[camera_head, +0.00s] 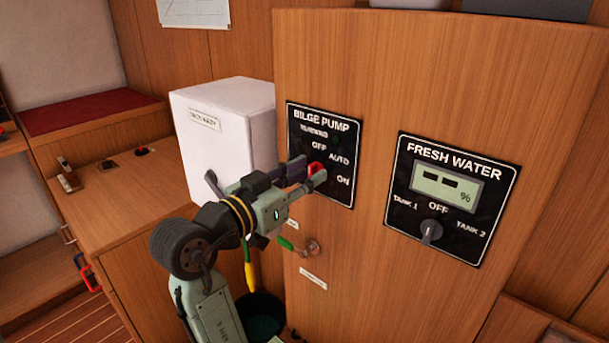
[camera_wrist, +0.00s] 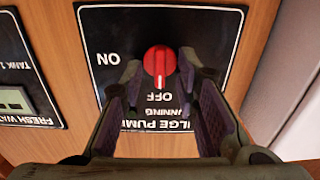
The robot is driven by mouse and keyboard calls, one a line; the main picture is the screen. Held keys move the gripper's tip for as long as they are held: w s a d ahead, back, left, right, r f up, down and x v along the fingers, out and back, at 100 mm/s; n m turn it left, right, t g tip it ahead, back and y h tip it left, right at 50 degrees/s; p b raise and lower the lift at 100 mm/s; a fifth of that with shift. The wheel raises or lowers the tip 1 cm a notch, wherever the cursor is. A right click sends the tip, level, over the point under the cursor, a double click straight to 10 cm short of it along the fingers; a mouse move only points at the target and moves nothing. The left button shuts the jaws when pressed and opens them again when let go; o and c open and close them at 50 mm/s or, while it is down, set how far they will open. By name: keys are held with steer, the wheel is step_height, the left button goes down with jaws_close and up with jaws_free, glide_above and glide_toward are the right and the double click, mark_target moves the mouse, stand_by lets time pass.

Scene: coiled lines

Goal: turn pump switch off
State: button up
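The bilge pump panel (camera_head: 298,130) is a black plate on the wooden cabinet front, marked OFF, AUTO and ON. Its red rotary switch (camera_wrist: 160,60) shows in the wrist view, which sees the panel upside down. The white line on the switch points toward the OFF label. In the head view the switch (camera_head: 316,168) is partly behind my fingers. My gripper (camera_head: 309,173) is open at the panel. In the wrist view its fingertips stand on either side of the switch, the right one very close; I cannot tell whether they touch it. The AUTO label is hidden there.
The fresh water panel (camera_head: 400,190), with a display and a grey knob (camera_head: 431,232), is to the right. A white box (camera_head: 215,150) stands on the counter to the left. A key with a green tag (camera_head: 287,243) and a small label (camera_head: 313,279) are below my gripper.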

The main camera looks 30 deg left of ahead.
steer(key=s+a, duration=0.1)
steer(key=s, duration=1.1)
steer(key=shift+a, duration=0.35)
